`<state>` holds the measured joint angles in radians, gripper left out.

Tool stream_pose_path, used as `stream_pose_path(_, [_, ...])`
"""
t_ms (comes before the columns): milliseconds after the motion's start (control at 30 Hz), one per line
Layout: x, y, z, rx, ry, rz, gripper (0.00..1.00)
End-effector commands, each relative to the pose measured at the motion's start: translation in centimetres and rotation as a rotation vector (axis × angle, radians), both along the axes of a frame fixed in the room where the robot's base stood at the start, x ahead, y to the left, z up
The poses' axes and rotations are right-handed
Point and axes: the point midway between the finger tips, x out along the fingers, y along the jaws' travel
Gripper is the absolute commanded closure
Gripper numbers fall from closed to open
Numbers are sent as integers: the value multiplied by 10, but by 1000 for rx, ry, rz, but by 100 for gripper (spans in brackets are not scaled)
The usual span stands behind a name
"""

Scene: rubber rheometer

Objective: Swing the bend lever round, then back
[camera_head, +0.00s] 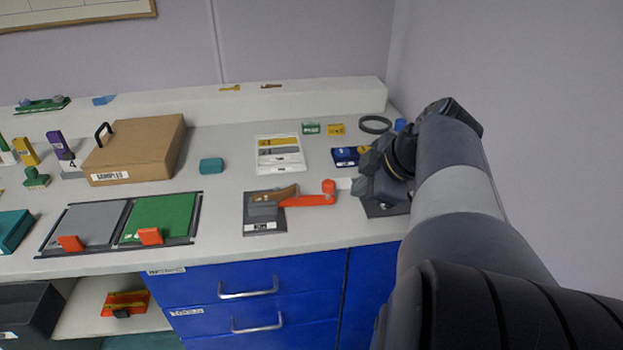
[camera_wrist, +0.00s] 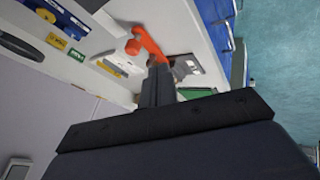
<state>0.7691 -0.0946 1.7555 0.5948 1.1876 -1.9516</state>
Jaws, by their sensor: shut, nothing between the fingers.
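The bend lever (camera_head: 308,200) is an orange-red arm with a red knob (camera_head: 328,187) at its right end. It points right from a grey block with a brown strip on a labelled base plate (camera_head: 263,226). The lever also shows in the wrist view (camera_wrist: 152,45), beyond the fingertips. My gripper (camera_head: 364,180) is to the right of the knob in the head view, with a small gap in the picture. Its fingers (camera_wrist: 158,70) are together and empty in the wrist view. The wrist view does not settle whether they touch the lever.
A dark plate (camera_head: 385,208) lies under my gripper. A blue block (camera_head: 345,156), a dark ring (camera_head: 375,124) and a white card (camera_head: 279,154) lie behind. A green panel (camera_head: 160,215) is left of the lever. The counter's front edge is close to the base plate.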

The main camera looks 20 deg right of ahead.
Motion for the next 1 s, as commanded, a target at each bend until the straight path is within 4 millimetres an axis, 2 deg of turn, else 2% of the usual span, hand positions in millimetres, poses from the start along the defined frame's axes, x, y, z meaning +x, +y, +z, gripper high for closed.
stream_pose_path(167, [6, 2, -11, -14, -2, 14, 100])
stream_pose_path(600, [59, 18, -85, -9, 3, 14, 100])
stream_pose_path(800, [82, 5, -79, -12, -2, 11, 100])
stream_pose_path(1000, [93, 1, -79, -12, -3, 11, 100])
